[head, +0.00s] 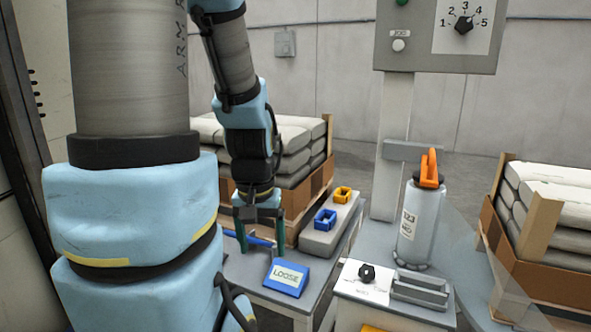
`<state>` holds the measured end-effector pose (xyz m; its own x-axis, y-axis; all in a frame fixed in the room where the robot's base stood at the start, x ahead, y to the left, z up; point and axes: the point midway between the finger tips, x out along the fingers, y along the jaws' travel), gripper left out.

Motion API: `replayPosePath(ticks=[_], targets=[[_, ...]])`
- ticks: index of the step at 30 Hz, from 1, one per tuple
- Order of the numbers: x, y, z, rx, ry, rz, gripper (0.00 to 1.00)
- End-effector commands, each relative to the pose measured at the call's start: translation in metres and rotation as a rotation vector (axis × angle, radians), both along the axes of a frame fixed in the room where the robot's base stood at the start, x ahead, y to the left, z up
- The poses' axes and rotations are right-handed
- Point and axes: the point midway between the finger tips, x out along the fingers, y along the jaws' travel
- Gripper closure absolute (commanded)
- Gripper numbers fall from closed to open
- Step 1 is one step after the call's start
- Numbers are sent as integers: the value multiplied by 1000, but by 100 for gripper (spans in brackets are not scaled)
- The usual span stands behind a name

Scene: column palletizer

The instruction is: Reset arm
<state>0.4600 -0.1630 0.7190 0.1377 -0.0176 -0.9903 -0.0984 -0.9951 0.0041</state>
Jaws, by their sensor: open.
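My arm, light blue and grey, fills the left side of the head view. My gripper (261,236) hangs pointing down from its far end, above the grey table left of centre. Its two green fingers are apart, and I see nothing held between them. A blue item (233,236) lies on the table just behind and beside the fingers, partly hidden by them. A blue tray labelled LOOSE (287,278) sits right of and nearer than the fingers.
A grey cylinder with an orange handle (420,220) stands right. A panel with a numbered dial (440,35) is on a post. Sack-loaded pallets (535,245) stand at both sides.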

Motion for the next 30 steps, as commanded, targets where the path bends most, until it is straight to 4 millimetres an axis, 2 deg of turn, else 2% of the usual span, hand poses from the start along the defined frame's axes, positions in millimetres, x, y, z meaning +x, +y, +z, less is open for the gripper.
replayPosePath(ticks=[1, 12, 18, 24, 30], targets=[[0, 0, 34, 0, 0, 0, 20], [0, 0, 148, 0, 0, -1, 20], [0, 0, 198, 0, 0, -1, 20], [0, 0, 219, 0, 0, -1, 20], [0, 0, 219, 0, 0, -1, 20]])
